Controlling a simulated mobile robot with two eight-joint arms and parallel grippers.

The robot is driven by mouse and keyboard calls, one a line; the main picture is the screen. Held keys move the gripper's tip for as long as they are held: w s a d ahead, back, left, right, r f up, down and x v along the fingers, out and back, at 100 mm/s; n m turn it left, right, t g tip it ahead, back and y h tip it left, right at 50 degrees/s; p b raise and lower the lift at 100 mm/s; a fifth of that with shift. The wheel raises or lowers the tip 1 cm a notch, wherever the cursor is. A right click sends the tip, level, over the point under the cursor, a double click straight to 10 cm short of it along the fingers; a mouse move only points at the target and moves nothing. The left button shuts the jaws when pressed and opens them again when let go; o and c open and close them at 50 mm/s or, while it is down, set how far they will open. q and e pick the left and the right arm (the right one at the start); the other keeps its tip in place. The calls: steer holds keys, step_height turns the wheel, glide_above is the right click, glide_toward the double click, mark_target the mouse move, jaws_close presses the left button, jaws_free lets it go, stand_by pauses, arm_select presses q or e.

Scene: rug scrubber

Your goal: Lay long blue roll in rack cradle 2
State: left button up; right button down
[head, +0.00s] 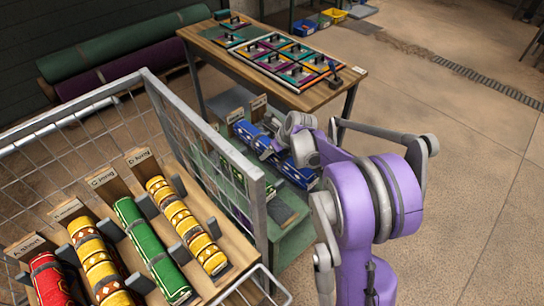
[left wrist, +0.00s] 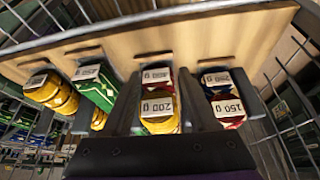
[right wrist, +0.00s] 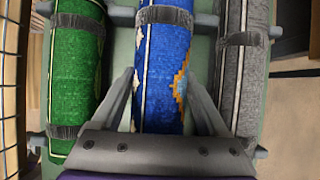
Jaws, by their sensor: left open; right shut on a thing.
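The long blue roll (head: 298,170) lies lengthwise in the low green rack (head: 290,237) beneath the table. In the right wrist view the blue roll (right wrist: 160,75) lies between a green roll (right wrist: 77,80) and a grey roll (right wrist: 244,75), with a dark band across it. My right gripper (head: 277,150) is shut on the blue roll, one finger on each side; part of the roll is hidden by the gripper. My left gripper (left wrist: 160,78) is open, its fingers either side of a tagged yellow roll end (left wrist: 157,117). Cradle numbers are not readable.
A wire-mesh cart (head: 256,178) at left holds red, yellow and green rolls in labelled slots. The wooden table (head: 222,50) carries coloured sample tiles (head: 290,62). Large rolls (head: 130,55) lie along the wall. The floor at right is clear.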

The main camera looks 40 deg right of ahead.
arm_select(q)
steer(key=shift+f, duration=0.25)
arm_select(e)
step_height(320, 180, down, 3)
steer(key=shift+r, duration=0.1)
jaws_free()
steer(key=shift+r, duration=0.1)
arm_select(q)
steer(key=shift+r+p, duration=0.65)
steer(key=shift+r, duration=0.2)
arm_select(e)
steer(key=v, duration=1.2)
